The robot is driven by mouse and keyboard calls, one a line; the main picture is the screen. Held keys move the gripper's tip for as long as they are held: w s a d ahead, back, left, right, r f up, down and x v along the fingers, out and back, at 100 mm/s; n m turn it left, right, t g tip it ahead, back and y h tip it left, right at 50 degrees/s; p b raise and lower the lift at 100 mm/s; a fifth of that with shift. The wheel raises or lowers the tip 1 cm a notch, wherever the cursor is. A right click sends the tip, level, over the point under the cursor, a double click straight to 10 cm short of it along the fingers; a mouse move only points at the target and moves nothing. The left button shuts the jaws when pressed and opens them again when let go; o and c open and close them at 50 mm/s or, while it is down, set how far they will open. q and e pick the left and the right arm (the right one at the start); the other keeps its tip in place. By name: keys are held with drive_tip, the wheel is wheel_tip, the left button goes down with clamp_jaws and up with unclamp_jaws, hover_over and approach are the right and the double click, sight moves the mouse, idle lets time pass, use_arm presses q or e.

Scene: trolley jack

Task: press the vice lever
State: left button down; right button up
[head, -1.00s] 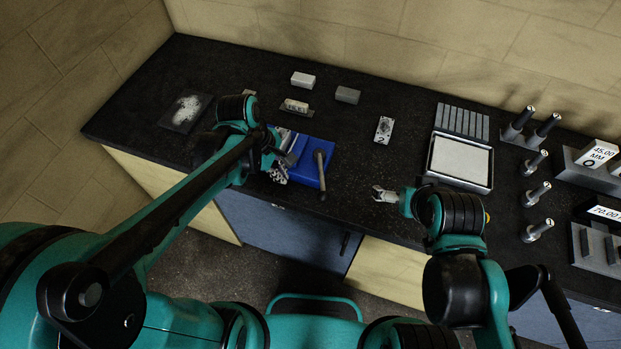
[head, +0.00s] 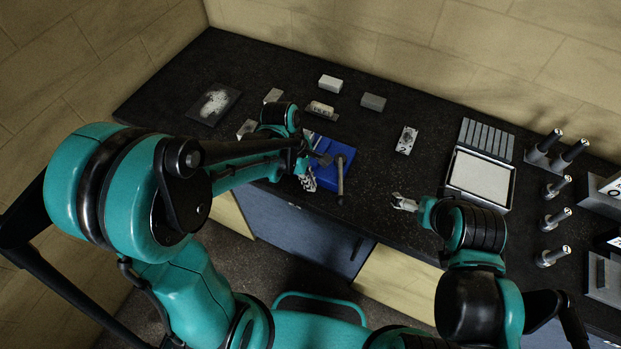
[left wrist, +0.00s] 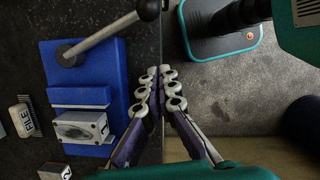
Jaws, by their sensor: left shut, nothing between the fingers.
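The blue vice (head: 345,154) sits near the bench's front edge; the left wrist view shows its blue base (left wrist: 112,85) large at left. Its grey lever (head: 340,178) sticks out past the front of the vice, and in the left wrist view the lever bar (left wrist: 112,33) slants from a dark pivot to a dark knob. A grey metal block (left wrist: 80,127) sits at the vice's jaw. My left gripper (head: 308,181) is shut and empty, beside the vice's front and apart from the lever; its fingertips (left wrist: 160,88) lie together. My right gripper (head: 403,203) looks open and empty, right of the vice.
Small blocks, including a white one (head: 330,82) and a grey one (head: 373,102), lie behind the vice. A labelled plate (head: 406,140) and a pale tray (head: 481,176) are to the right, with upright pins beyond. Bench between vice and tray is mostly clear.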

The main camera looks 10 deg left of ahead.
sight(341, 179)
use_arm(q)
drive_tip(key=d+f, duration=0.4)
drive_tip(key=d, duration=0.1)
drive_tip(key=shift+s+d+f, duration=0.15)
drive_tip(key=shift+f, duration=0.1)
drive_tip(key=shift+d, duration=0.1)
